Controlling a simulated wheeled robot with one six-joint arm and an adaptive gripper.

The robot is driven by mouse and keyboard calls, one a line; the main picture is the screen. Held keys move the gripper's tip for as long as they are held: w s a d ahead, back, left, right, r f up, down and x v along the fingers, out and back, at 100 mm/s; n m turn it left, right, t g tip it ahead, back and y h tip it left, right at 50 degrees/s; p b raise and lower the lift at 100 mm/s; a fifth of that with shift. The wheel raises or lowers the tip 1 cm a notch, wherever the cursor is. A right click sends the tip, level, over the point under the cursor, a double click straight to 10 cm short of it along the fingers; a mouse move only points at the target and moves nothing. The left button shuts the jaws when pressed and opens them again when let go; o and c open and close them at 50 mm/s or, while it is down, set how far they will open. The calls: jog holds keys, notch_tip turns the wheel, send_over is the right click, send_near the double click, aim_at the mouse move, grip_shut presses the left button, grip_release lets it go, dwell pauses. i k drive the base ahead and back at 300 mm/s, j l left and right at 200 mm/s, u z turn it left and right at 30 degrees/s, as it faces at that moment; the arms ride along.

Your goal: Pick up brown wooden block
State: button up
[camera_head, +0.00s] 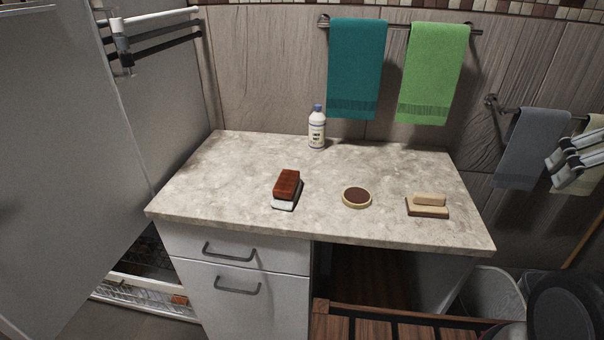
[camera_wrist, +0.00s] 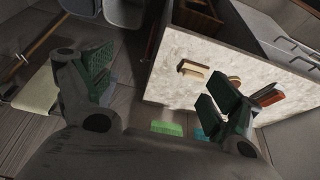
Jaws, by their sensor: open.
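Two block-like things lie apart on the counter (camera_head: 330,225). A reddish-brown block (camera_head: 287,182) with a white lower part lies left of centre; it also shows beyond the right finger in the wrist view (camera_wrist: 271,95). A tan wooden piece (camera_head: 429,199) on a flat tan base lies near the right end, and shows clear of the fingers in the wrist view (camera_wrist: 193,70). I cannot tell from looks alone which is the named block. My gripper (camera_wrist: 158,88) is open, with its fingers wide apart and nothing between them, off the counter's right end.
A round dark-topped tin (camera_head: 357,197) sits between the two blocks. A white bottle (camera_head: 317,130) with a blue cap stands at the back. Teal (camera_head: 357,68) and green (camera_head: 433,72) towels hang behind. A pale bin (camera_head: 487,293) stands at lower right.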

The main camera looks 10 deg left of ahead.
aim_at(284, 185)
jog(key=l+u, duration=0.15)
jog(key=u, duration=0.25)
jog(key=i+l+u, duration=0.15)
jog(key=u, duration=0.25)
jog(key=l+u, duration=0.15)
jog(key=u, duration=0.25)
